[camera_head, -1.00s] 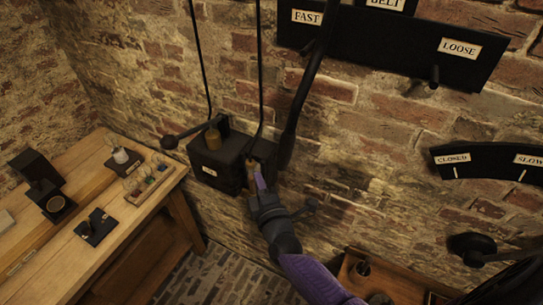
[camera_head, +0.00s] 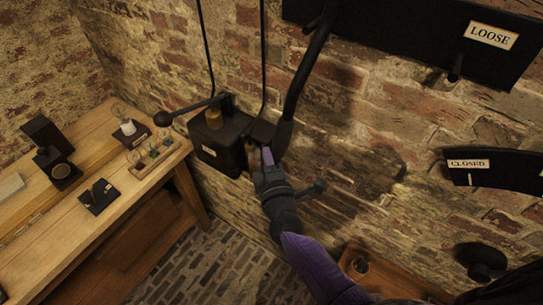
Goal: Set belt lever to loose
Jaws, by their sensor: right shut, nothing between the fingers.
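The belt lever (camera_head: 304,75) is a long black curved bar that hangs from the black belt plate (camera_head: 400,32) on the brick wall, its thick lower grip ending just above my right gripper. The plate's LOOSE label (camera_head: 491,35) is at upper right, with a black peg (camera_head: 455,68) below it; the lever stands well to the left of both. My right gripper (camera_head: 266,158) is shut and empty, in front of the wall just below and left of the lever's lower end. I cannot tell whether it touches the lever. My left gripper is not in view.
A black box (camera_head: 220,141) with a ball-ended handle (camera_head: 190,109) is on the wall left of my gripper. A wooden bench (camera_head: 95,235) with small items stands at left. A CLOSED scale (camera_head: 495,175) and a dark wheel hub (camera_head: 482,261) are at right.

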